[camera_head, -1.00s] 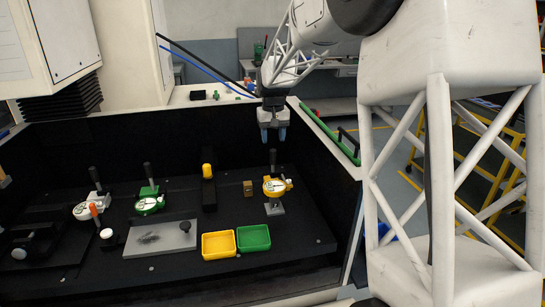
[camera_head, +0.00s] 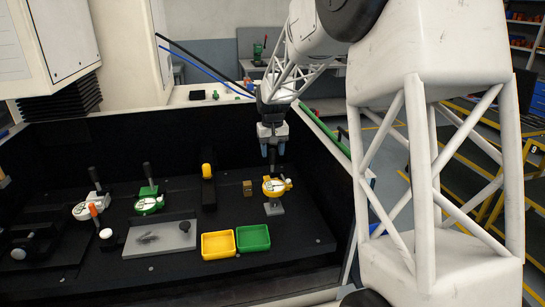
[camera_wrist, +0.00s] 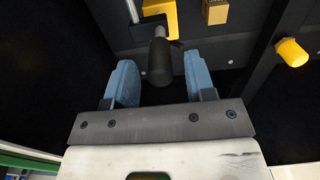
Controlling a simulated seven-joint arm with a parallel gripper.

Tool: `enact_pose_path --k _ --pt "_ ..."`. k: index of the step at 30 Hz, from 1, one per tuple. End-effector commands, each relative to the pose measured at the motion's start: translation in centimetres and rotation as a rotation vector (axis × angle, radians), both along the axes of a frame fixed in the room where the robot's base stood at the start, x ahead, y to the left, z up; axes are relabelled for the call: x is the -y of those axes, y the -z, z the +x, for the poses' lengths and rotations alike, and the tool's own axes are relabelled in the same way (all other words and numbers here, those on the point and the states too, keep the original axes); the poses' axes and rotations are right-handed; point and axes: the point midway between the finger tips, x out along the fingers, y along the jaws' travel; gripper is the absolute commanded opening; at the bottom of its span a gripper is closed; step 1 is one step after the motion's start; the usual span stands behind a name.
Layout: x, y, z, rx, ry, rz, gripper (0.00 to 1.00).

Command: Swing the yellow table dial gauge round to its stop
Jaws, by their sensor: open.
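The yellow table dial gauge (camera_head: 274,187) has a white face and sits on a small grey base at the right of the dark bench. An upright black handle stands behind its face; its top is hidden by my gripper in the head view. My gripper (camera_head: 273,150), with blue fingers, is open and points down just above the gauge. In the wrist view the black handle end (camera_wrist: 160,62) shows between the open fingers (camera_wrist: 160,80), with visible gaps on both sides. A yellow part of the gauge (camera_wrist: 162,14) shows beyond it.
A brass block (camera_head: 247,188) stands left of the gauge, then a yellow-knobbed black post (camera_head: 207,172). A green gauge (camera_head: 149,203) and a white gauge (camera_head: 88,209) are farther left. A yellow tray (camera_head: 218,257) and a green tray (camera_head: 253,249) lie in front. The enclosure wall is close on the right.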

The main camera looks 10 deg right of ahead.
Motion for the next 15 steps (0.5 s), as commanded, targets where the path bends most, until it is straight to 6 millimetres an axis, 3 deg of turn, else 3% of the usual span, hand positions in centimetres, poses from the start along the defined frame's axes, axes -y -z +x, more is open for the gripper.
enact_pose_path --k 6,15 --pt "0.0 1.9 0.0 0.001 0.0 0.0 0.5" --pt "0.0 2.5 0.0 0.002 0.0 0.0 0.5"
